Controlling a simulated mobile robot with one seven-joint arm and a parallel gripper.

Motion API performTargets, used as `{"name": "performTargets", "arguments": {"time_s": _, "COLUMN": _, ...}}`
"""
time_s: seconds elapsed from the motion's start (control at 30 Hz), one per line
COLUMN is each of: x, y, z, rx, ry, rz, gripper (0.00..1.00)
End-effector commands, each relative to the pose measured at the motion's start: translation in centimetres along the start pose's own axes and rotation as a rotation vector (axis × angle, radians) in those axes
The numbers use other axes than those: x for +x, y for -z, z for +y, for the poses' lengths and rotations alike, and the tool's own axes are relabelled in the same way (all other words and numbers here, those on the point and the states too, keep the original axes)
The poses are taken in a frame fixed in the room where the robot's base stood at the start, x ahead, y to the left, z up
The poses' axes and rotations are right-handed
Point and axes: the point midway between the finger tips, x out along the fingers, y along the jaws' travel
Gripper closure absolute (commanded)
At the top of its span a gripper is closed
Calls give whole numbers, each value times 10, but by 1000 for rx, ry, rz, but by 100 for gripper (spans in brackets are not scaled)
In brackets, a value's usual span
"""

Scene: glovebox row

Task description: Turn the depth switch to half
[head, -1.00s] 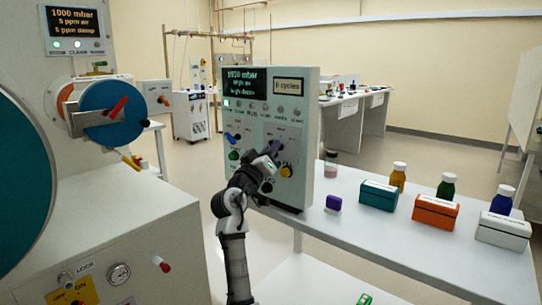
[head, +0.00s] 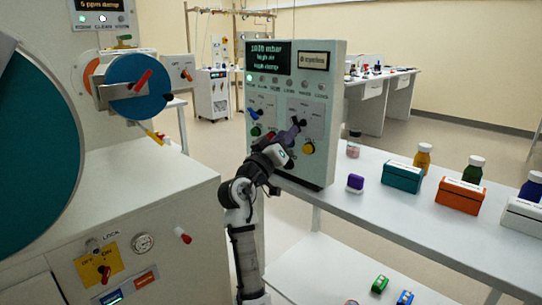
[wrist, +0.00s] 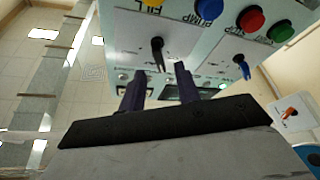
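The upright white control panel (head: 322,165) stands at the near end of the bench. It carries a black-handled switch and a blue-handled switch (head: 255,113), with coloured buttons below. Their labels are too small to read, so I cannot tell for sure which is the depth switch. My gripper (head: 294,129) is at the panel, over the black switch's area, and partly hides it. In the wrist view the black switch (wrist: 157,50) lies between and just beyond the open fingertips (wrist: 160,70). The fingers do not visibly grip it. The blue switch (wrist: 241,66) is off to the right there.
A yellow button (head: 309,148) sits close beside my gripper. On the bench (head: 430,222) right of the panel are a purple block (head: 355,184), a teal box (head: 402,177), an orange box (head: 460,194) and bottles. A large glovebox (head: 150,190) stands at left.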

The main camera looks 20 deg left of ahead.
Motion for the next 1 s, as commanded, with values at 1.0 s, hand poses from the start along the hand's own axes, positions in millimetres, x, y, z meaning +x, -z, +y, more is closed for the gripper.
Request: {"name": "performTargets", "arguments": {"time_s": 1.0, "x": -86, "y": 0, "z": 0, "rx": 0, "ry": -1, "rz": 0, "gripper": 67}}
